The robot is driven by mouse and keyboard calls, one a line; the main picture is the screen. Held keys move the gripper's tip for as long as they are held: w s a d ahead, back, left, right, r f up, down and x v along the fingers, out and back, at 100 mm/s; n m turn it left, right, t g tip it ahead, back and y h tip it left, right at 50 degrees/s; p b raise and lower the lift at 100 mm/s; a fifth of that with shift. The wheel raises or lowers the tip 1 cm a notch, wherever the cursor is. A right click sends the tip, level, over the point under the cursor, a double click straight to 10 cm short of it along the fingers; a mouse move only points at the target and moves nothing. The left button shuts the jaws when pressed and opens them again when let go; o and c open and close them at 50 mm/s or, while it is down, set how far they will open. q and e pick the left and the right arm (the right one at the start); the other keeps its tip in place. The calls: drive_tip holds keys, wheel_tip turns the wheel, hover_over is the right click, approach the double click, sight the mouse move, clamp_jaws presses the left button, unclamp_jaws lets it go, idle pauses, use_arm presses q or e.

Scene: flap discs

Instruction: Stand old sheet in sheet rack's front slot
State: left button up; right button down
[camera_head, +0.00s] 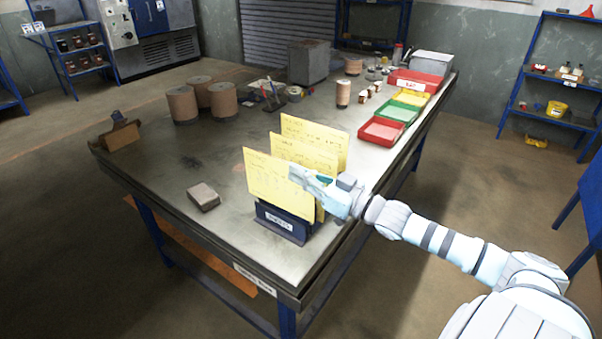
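Three yellow sheets with handwriting stand one behind another at the sheet rack (281,222), a dark blue holder with a white label near the table's front corner. The front sheet (268,178) is upright, with its lower edge at the rack's top; how deep it sits in the front slot cannot be told. The middle sheet (300,154) and the rear sheet (314,133) stand behind it. My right gripper (304,180) is at the front sheet's upper right edge, with its fingers shut on it; the far finger is partly hidden. My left gripper is out of view.
A grey-brown block (203,196) lies left of the rack on the metal table (225,240). Brown cylinders (222,98) stand farther back. A red tray (381,131) and other trays line the right edge.

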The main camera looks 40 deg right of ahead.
drive_tip(key=shift+f+b, duration=3.45)
drive_tip(key=shift+f, duration=0.2)
drive_tip(key=c, duration=1.7)
unclamp_jaws()
